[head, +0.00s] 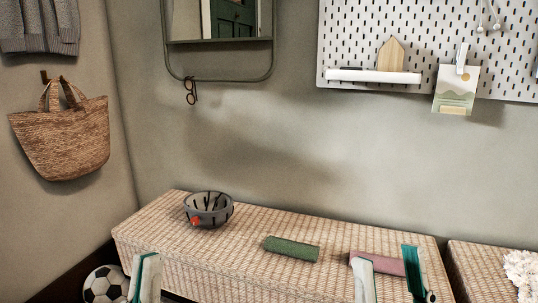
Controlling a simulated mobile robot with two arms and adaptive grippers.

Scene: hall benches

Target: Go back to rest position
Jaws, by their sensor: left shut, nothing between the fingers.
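My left gripper (146,276) is at the bottom left, in front of the woven bench. Its fingers are together and hold nothing. My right gripper (387,253) is at the bottom right, in front of the bench. Its two fingers stand apart, with the dusky pink item (386,264) seen behind and between them. I cannot tell whether the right fingers touch that item. Only the upper ends of both grippers show; the arms are below the frame.
The woven bench (240,249) carries a grey bowl (209,218) with something red at its front and a green roll-like item (291,249). A second bench (477,273) with a white fluffy thing (520,270) is right. A football (104,285) lies lower left.

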